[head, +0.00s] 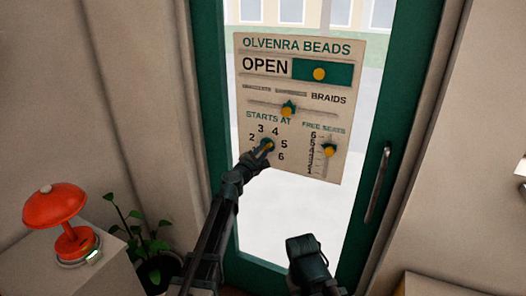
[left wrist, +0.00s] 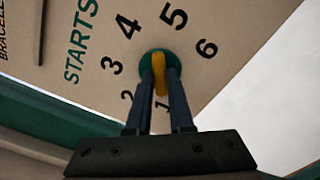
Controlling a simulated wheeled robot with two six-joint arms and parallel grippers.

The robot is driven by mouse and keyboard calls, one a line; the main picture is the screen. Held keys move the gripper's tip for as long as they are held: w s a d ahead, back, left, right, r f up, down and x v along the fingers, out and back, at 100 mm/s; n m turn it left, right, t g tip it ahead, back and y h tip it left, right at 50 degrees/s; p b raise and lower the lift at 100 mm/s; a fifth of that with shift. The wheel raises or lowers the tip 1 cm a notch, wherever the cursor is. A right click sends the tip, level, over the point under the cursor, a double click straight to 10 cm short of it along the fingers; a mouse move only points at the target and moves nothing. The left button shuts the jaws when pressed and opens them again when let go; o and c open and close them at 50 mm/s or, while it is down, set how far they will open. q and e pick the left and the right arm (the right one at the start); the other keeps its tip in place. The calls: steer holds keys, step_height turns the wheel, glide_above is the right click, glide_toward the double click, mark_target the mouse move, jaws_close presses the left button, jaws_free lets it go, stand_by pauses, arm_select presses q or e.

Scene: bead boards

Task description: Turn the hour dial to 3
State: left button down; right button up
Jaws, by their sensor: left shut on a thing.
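The hour dial (head: 266,145) is a small green disc with a yellow handle, under the words STARTS AT on the bead board (head: 244,92). It also shows in the left wrist view (left wrist: 146,57), ringed by the numbers 1 to 6. My left gripper (head: 262,151) is at the dial. In the left wrist view its two fingers (left wrist: 159,75) are shut on the yellow handle (left wrist: 159,77). The handle lies toward the 1 in that view; I cannot tell its exact pointing. The 3 is left of the dial there. My right gripper (head: 304,248) is low, apart from the board.
The board hangs on a glass door with a green frame (head: 213,100) and a metal handle (head: 378,185). It also has an OPEN slider (head: 319,74), a BRAIDS slider (head: 287,111) and a FREE SEATS slider (head: 329,150). A red lamp (head: 55,205) and a plant (head: 150,245) stand left.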

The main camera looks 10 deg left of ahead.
arm_select(q)
steer(key=shift+m, duration=0.3)
steer(key=m, duration=0.4)
steer(key=shift+m, duration=0.3)
steer(key=m, duration=0.4)
steer(key=shift+m, duration=0.3)
steer(key=m, duration=0.5)
steer(key=shift+m, duration=2.4)
steer(key=shift+s, duration=0.1)
steer(key=c, duration=0.8)
jaws_free()
